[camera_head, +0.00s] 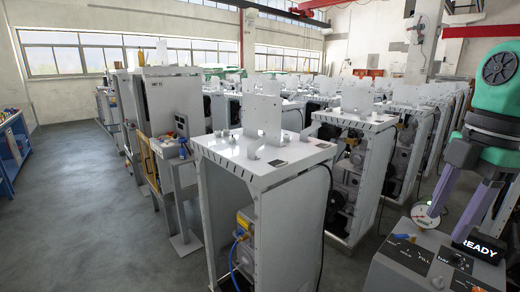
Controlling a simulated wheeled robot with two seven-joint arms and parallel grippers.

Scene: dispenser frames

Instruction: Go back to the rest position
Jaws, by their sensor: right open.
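My right arm comes in at the right edge, with a teal and black wrist. My right gripper (447,222) points down, its two purple-grey fingers spread apart with nothing seen between them. It is in front of a grey control box (405,262) with knobs, labels and a lit READY display (479,247). A round white gauge (425,217) shows close to the fingertips. I cannot tell whether the fingers touch the box. My left gripper is not in view.
A white dispenser frame (225,150) stands in the middle, with many similar frames in rows behind it. A grey cabinet (170,103) stands left of it. A blue bench (14,150) is at the left edge. The grey floor (85,215) at the left is clear.

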